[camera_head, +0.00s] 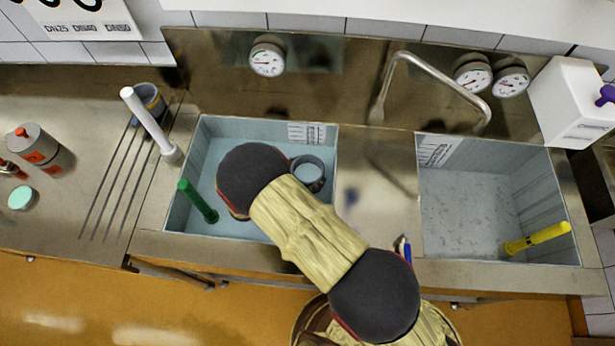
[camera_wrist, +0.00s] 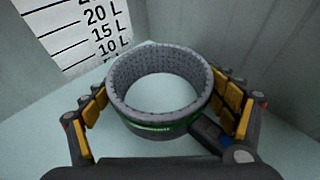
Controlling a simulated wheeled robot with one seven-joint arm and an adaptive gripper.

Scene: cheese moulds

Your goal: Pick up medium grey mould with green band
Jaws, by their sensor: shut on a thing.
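The medium grey mould (camera_wrist: 160,66) is a round, open ring with a dotted inner wall and a green band (camera_wrist: 155,128) around its lower outside. My gripper (camera_wrist: 160,88) has its yellow-padded fingers on both sides of the mould, shut on it. In the head view a grey round mould (camera_head: 308,174) shows beside my arm in the left sink (camera_head: 190,165); it looks like the same one, but no green band shows there. My fingers are hidden under my arm in that view. I cannot tell whether the mould touches the sink floor.
A litre scale (camera_wrist: 85,30) is on the sink wall. A green-handled tool (camera_head: 197,200) leans in the left sink. The right sink (camera_head: 465,205) holds a yellow-handled tool (camera_head: 538,238). A white-handled tool (camera_head: 148,122) and a grey-blue mould (camera_head: 149,97) stand on the left counter. A tap (camera_head: 430,70) rises behind.

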